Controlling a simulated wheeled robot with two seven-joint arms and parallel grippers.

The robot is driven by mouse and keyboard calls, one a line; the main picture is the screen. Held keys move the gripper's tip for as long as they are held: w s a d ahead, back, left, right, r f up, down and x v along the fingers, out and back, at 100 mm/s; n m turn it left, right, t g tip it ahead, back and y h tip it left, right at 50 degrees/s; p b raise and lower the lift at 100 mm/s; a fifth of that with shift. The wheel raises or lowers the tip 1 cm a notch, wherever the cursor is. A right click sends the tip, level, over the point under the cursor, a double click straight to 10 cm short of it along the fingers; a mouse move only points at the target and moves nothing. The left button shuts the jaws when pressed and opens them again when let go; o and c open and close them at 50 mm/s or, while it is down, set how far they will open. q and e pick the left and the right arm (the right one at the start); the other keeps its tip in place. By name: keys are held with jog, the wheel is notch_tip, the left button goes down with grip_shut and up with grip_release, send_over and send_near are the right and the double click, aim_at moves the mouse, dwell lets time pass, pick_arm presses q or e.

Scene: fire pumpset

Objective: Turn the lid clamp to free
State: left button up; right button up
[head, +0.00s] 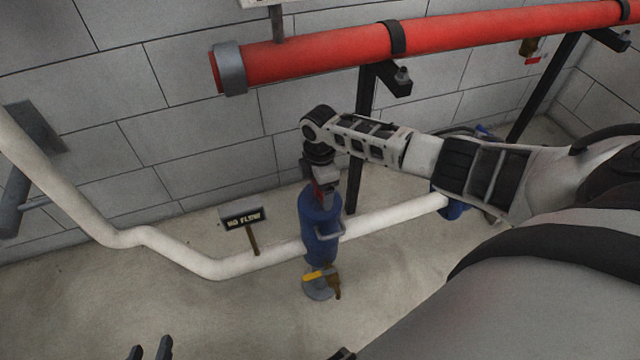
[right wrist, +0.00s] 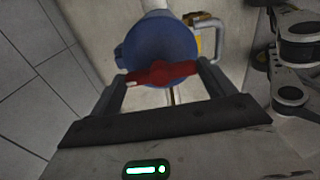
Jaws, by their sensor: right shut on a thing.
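The lid clamp (right wrist: 165,73) is a red bar lying across the top of an upright blue housing (head: 320,228). The blue housing also shows in the right wrist view (right wrist: 160,47). My right gripper (right wrist: 163,80) comes down on it from above, one finger at each end of the red bar, shut on it. In the head view the right gripper (head: 322,180) partly hides the red clamp at the housing's top. My left gripper (head: 150,349) shows only its two dark fingertips at the bottom edge, apart and empty, far from the housing.
A white pipe (head: 240,266) runs into the housing from both sides. A yellow-handled valve (head: 318,274) is below. A "NO FLOW" sign (head: 242,216) stands left of it. A red pipe (head: 320,52) on black supports runs along the grey block wall. The front floor is clear.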

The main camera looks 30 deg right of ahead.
jog(key=shift+a, duration=0.1)
jog(key=o, duration=0.9)
jog(key=shift+r, duration=0.15)
notch_tip(320, 180, up, 16)
jog(key=p, duration=0.2)
jog(key=shift+f, duration=0.2)
